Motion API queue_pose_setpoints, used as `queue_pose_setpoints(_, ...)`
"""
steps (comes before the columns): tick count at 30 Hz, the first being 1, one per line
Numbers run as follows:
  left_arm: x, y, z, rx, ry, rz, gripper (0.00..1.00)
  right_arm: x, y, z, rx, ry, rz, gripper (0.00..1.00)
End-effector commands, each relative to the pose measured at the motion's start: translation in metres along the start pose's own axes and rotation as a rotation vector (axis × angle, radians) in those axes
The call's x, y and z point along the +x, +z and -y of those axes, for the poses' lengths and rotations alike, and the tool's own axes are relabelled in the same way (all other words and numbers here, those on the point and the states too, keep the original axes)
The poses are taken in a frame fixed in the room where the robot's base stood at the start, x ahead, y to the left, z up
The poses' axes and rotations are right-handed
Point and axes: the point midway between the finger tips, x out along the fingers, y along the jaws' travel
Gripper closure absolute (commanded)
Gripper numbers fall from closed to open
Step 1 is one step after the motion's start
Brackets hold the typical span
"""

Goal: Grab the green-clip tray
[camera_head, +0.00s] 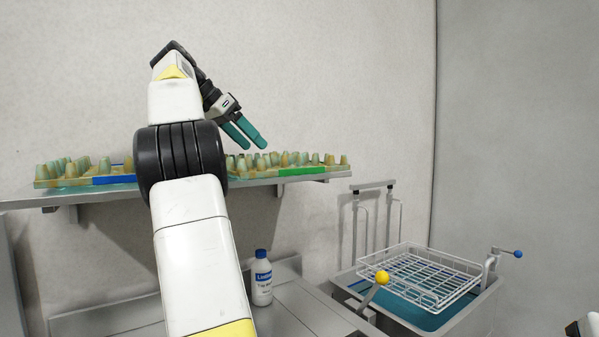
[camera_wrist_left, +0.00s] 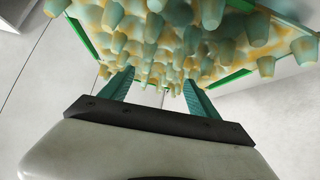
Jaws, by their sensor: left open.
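The green-clip tray (camera_head: 318,170) lies on the wall shelf at the right, with rows of pale green and tan cups and a green clip (camera_head: 302,171) on its front edge. My left gripper (camera_head: 254,146) is above the left part of this tray, its two teal fingers apart and pointing down to the right. In the left wrist view the open fingers (camera_wrist_left: 158,82) are seen against the tray's cups (camera_wrist_left: 150,40) and green strips; nothing shows gripped between them. Whether the fingertips touch the tray is unclear. My right gripper is not in view.
A blue-clip tray (camera_head: 75,182) lies on the shelf (camera_head: 50,198) at the left. My left arm hides the shelf's middle. Below are a white bottle (camera_head: 262,280) and a wire basket (camera_head: 400,275) over a basin (camera_head: 470,315). The wall above the shelf is clear.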

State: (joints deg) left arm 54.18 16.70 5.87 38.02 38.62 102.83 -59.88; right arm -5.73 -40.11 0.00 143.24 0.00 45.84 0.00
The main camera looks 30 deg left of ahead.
Motion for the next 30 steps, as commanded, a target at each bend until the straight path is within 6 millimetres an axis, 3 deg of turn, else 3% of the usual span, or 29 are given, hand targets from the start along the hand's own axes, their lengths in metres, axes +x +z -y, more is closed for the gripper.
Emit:
queue_pose_setpoints(13,0.030,-0.001,0.001,0.058,-0.001,-0.007,0.29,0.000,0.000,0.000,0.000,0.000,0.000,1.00)
queue_pose_setpoints(22,0.071,-0.004,-0.002,0.056,0.001,-0.007,0.29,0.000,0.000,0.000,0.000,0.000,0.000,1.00)
queue_pose_setpoints(30,0.078,-0.004,-0.002,0.057,-0.002,-0.007,0.29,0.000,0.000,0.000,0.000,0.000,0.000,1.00)
